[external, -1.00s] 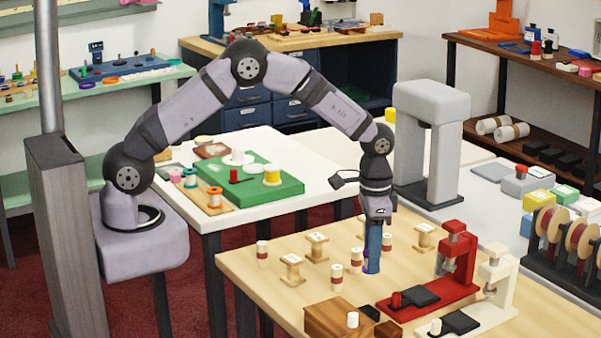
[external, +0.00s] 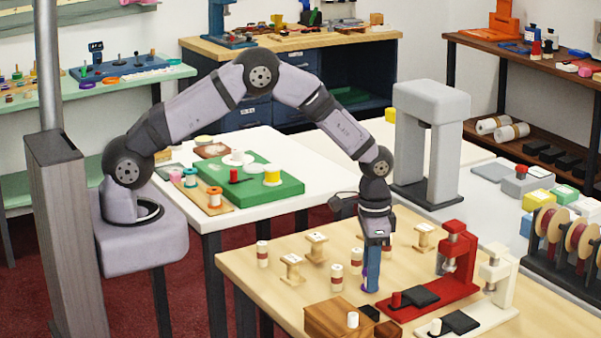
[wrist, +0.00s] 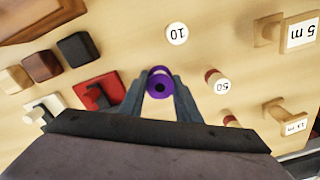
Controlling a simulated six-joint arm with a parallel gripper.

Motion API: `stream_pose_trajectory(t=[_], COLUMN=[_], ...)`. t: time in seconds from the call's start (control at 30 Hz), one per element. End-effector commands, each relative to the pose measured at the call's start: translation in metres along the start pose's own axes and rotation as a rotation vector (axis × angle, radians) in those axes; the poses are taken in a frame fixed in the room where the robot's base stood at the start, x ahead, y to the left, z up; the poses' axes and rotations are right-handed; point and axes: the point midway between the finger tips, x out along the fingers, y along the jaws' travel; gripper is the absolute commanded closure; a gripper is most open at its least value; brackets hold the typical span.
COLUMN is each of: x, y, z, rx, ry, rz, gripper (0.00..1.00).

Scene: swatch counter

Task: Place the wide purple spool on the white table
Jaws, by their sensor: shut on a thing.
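My gripper (external: 371,284) points down over the wooden table. It is shut on the purple spool. Its blue finger hides much of the spool (external: 364,271) in the external view. In the wrist view the spool (wrist: 160,75) shows end-on between the fingers, with a dark hole in its middle. I cannot tell whether the spool touches the tabletop. The white table (external: 315,168) stands behind and to the left, with a green board (external: 225,194) on it.
Several cream and wooden spools stand around my gripper, among them one marked 10 (wrist: 176,34) and one marked 50 (wrist: 219,84). A red stand (external: 455,262) is close on the right. A wooden block (external: 330,318) lies in front.

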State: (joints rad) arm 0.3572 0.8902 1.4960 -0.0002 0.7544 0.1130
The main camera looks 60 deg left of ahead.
Motion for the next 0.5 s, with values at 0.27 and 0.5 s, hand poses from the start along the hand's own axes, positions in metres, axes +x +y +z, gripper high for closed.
stream_pose_trajectory(t=[0.27,0.5], x=[0.0022,0.0002], y=[0.0000,0.0000], z=[0.0000,0.0000], rx=[0.000,0.000], ry=[0.000,0.000], rz=[0.000,0.000], gripper=[0.51,0.51])
